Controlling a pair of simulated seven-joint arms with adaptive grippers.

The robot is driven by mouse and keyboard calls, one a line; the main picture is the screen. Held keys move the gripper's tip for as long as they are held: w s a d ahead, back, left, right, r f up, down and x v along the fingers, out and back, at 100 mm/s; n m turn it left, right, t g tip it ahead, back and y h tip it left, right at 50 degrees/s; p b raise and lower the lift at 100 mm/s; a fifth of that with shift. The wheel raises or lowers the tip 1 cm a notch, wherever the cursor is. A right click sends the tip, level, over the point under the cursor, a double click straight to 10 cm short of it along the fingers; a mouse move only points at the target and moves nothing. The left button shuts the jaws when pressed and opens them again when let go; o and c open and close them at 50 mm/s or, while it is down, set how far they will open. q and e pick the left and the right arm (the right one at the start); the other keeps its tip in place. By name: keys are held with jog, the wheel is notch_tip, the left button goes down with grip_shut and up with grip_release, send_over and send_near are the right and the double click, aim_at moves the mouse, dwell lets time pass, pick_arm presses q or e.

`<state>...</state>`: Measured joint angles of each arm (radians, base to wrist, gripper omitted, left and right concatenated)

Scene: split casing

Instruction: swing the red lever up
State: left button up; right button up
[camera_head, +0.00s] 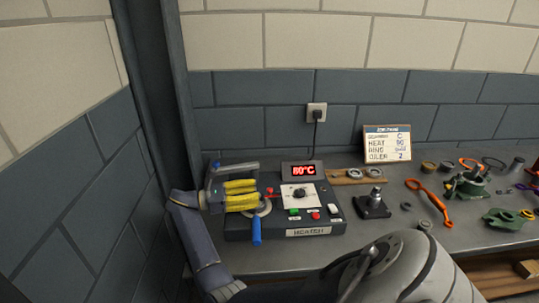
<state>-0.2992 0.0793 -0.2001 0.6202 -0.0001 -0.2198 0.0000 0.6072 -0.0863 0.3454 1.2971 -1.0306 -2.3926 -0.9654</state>
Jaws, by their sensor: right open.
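The heater (285,229) is a dark box on the bench with a red display (304,170) reading 80°C. A small red part (270,191), apparently the red lever, shows at the heater's left side, just beyond my yellow fingertips; its full shape and angle are partly hidden. A blue handle (256,230) hangs down in front, below a round grey fitting (262,208).
The heater also has a dial (299,194), a green button (294,211), a red button (316,215) and a white switch (333,210). A black stand (373,206) is to its right. Tools and green casing parts (506,218) crowd the right bench. A wall is close on the left.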

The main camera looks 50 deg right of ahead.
aim_at(270, 190)
jog(key=shift+x, duration=2.8)
grip_shut()
